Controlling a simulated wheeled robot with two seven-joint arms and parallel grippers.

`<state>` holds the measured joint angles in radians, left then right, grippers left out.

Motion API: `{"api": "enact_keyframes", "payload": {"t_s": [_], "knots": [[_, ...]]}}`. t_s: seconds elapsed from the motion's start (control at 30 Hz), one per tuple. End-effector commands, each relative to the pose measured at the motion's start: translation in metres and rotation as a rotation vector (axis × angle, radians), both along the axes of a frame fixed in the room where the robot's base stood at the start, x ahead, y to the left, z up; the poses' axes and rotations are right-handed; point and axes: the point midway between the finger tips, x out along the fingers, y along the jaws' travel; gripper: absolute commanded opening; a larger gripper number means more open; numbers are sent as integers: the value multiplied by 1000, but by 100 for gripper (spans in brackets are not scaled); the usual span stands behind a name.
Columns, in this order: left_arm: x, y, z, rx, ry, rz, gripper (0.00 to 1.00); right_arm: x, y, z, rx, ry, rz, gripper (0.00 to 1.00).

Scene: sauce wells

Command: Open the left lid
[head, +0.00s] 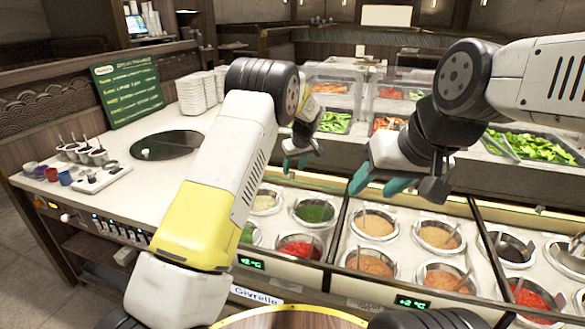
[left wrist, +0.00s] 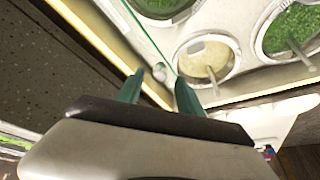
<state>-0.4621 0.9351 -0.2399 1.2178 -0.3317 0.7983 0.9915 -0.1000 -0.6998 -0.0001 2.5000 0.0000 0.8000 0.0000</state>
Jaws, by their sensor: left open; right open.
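The left sauce section (head: 283,222) holds round wells of pale, green and red food, partly hidden behind my left arm. No separate lid stands out clearly over these wells. A bright rail (head: 310,180) runs along their back edge. My left gripper (head: 295,165) is open above this rail, near its left end. In the left wrist view, its teal fingertips (left wrist: 160,88) point toward the bright rail, with a small grey knob (left wrist: 160,72) just beyond them. Nothing shows held between them. My right gripper (head: 378,186) is open and empty above the middle section's back edge.
Clear covers (head: 340,78) stand over vegetable trays behind the wells. A round dark plate (head: 167,145) with a small white knob lies on the white counter at left, near stacked white containers (head: 197,93) and a green menu board (head: 127,88). More sauce wells (head: 440,236) lie to the right.

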Motion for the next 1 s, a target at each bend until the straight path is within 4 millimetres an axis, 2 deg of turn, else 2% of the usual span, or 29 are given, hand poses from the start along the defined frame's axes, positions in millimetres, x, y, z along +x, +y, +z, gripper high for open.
{"api": "enact_keyframes", "payload": {"t_s": [0.03,0.2,0.5,0.53,0.73,0.77,1.0], "knots": [[3,2,-8,0,1,0,44,0,0,0,0,0,0,50],[8,4,-22,0,0,-1,44,0,0,0,0,0,0,50],[10,4,-25,-1,0,0,44,0,0,0,0,0,0,50],[10,4,-25,-1,0,0,42,0,0,0,0,0,0,50],[10,4,-25,-1,0,0,2,0,0,0,0,0,0,50],[10,4,-25,-1,0,0,0,0,0,0,0,0,0,50],[10,4,-25,-1,0,0,0,0,0,0,0,0,0,50]]}}
